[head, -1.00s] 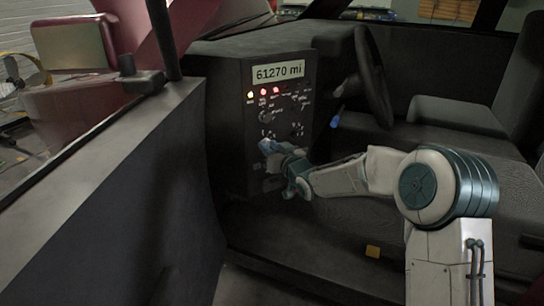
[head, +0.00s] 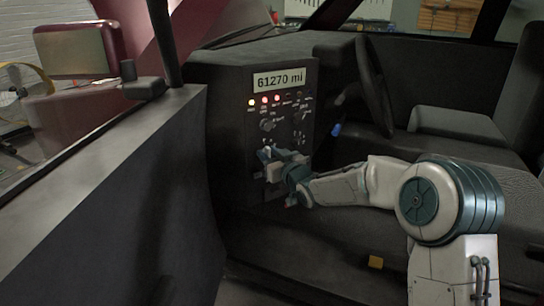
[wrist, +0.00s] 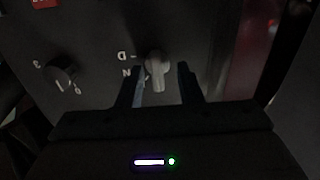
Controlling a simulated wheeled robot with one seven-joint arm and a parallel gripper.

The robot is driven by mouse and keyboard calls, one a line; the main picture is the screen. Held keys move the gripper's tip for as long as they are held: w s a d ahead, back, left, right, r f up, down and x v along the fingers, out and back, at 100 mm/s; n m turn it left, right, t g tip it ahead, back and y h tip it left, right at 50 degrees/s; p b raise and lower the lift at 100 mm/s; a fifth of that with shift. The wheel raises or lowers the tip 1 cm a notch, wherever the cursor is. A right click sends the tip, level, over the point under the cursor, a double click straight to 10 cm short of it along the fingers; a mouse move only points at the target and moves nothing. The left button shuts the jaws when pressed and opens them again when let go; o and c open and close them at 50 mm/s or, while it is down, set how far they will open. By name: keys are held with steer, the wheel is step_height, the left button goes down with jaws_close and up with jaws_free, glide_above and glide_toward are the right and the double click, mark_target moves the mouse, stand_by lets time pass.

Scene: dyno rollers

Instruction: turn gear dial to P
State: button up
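The gear dial (wrist: 156,70) is a light grey knob on the dark panel. In the wrist view its grip points down in the picture, and the letters D and N show on its left. My gripper (wrist: 160,68) is open, with one dark finger on each side of the dial. Gaps show between the fingers and the knob, and I cannot tell whether either touches it. In the head view my gripper (head: 267,161) is at the lower part of the panel and hides the gear dial. No P is readable.
The dash panel (head: 228,165) carries a 61270 mi display (head: 279,79), lit lamps and an upper knob (head: 267,125). Another dark knob (wrist: 62,77) is left of the dial in the wrist view. The steering wheel (head: 372,85) and seat are right. The open door (head: 95,200) is left.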

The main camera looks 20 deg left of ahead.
steer(key=shift+d+f, duration=0.1)
steer(key=shift+d, duration=0.05)
steer(key=p+v, duration=0.2)
steer(key=v, duration=1.1)
steer(key=shift+s+d, duration=0.2)
steer(key=shift+s, duration=0.1)
